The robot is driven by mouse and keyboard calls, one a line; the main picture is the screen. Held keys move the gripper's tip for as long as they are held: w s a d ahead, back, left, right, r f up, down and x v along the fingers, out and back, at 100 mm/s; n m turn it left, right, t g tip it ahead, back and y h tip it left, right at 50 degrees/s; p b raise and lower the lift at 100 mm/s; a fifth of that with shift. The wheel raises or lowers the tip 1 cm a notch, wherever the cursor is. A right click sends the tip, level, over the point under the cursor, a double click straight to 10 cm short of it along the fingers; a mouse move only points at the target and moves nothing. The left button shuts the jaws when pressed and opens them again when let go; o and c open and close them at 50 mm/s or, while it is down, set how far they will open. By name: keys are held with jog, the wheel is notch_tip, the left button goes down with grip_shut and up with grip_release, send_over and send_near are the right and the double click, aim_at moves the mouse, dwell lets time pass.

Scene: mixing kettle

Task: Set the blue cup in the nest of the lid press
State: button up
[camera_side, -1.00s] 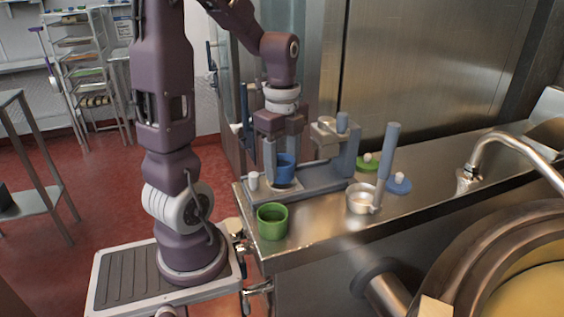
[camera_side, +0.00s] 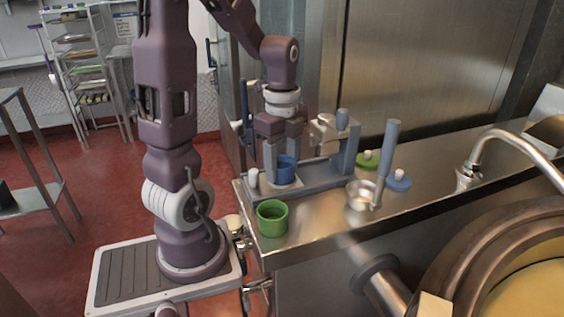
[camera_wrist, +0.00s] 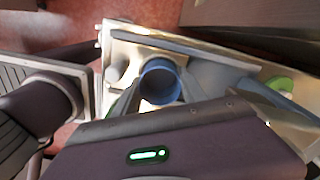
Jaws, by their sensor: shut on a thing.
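The blue cup (camera_side: 287,172) is upright at the left end of the lid press (camera_side: 322,174), over the pale nest plate there. My gripper (camera_side: 284,165) points down and is shut on the cup, with a finger on either side. In the wrist view the cup (camera_wrist: 147,87) is seen from above, open and seemingly empty, between the fingers. The cup's base and the nest are partly hidden, so I cannot tell whether the cup is fully seated.
A green cup (camera_side: 272,218) stands at the counter's front left corner. A white knob (camera_side: 253,180) is beside the nest.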

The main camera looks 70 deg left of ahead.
jog(key=o, duration=1.4)
jog(key=shift+o, duration=0.2)
jog(key=shift+o, duration=0.5)
notch_tip(320, 180, up, 7)
